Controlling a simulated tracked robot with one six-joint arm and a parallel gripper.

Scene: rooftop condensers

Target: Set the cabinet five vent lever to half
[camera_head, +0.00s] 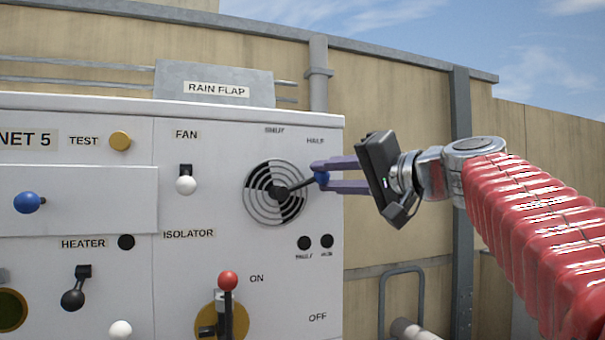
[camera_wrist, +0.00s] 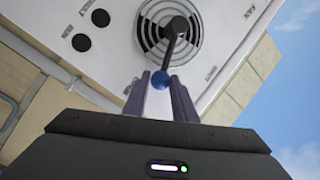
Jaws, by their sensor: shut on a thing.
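The cabinet five panel (camera_head: 210,265) carries a round vent with dark and light grille sectors (camera_head: 262,207). The vent lever (camera_head: 297,186) is a dark arm from the vent's hub, pointing right and slightly up, with a blue ball knob (camera_head: 321,178) at its end. A HALF label (camera_head: 315,141) is above the knob; another small label (camera_head: 274,130) is above the vent. My gripper (camera_head: 325,177) has its purple fingers shut on the blue knob. In the wrist view the blue knob (camera_wrist: 160,81) sits between the fingertips, with the lever (camera_wrist: 170,50) running up to the vent hub.
A red-knobbed isolator lever (camera_head: 227,300) stands upright below left of the vent. A white fan knob (camera_head: 186,185) is to its left. Two dark round indicators (camera_head: 315,242) are below the knob. A tan wall (camera_head: 395,130) stands behind; open air is right of the cabinet.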

